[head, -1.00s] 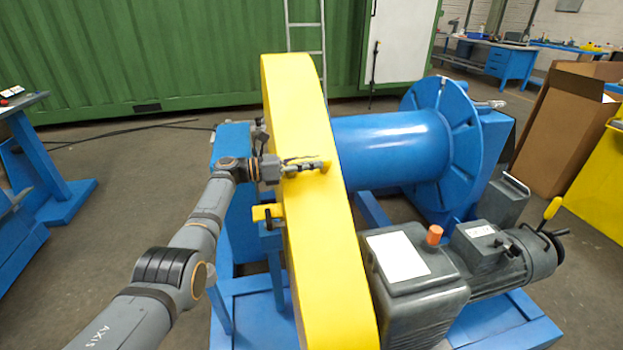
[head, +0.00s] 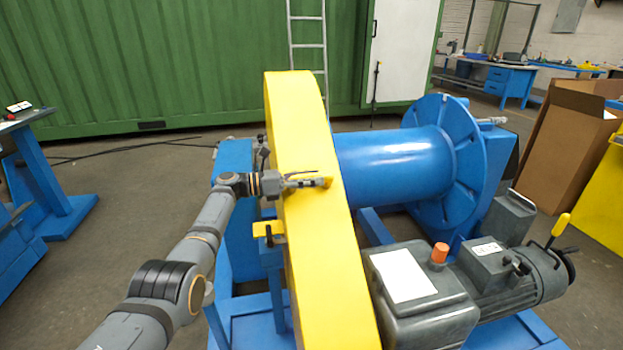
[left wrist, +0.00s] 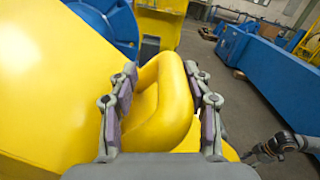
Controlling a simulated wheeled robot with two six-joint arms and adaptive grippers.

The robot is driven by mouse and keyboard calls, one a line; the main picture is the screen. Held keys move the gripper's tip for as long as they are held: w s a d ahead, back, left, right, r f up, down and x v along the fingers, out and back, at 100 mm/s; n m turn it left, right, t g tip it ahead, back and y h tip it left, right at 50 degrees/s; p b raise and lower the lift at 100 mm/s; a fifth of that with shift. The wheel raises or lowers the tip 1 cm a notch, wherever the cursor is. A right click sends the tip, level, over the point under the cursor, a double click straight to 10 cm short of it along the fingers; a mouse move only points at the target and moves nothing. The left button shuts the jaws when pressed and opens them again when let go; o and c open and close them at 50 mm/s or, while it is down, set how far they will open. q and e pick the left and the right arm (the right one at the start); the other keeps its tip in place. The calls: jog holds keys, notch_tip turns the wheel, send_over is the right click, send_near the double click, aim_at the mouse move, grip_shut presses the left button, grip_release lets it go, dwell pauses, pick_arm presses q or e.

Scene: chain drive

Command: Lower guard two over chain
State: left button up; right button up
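The long yellow guard (head: 310,240) stands upright in front of the blue drum; the chain is hidden. A yellow loop handle (head: 328,182) juts from its face. My left gripper (head: 308,182) reaches it from the left. In the left wrist view, the handle (left wrist: 172,108) lies between the two finger pads of my left gripper (left wrist: 162,92), which bear on its sides. My right gripper does not show in the head view. A grey arm part (left wrist: 278,146) shows small at the lower right of the left wrist view; its fingers are too small to judge.
The blue drum (head: 395,160) and grey motor (head: 510,275) are close on the guard's right. A small yellow bracket (head: 268,229) on a blue post (head: 275,275) is just left of it. Open floor (head: 110,240) lies further left.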

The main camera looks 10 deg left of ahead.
pick_arm(q)
jog(key=v, duration=1.2)
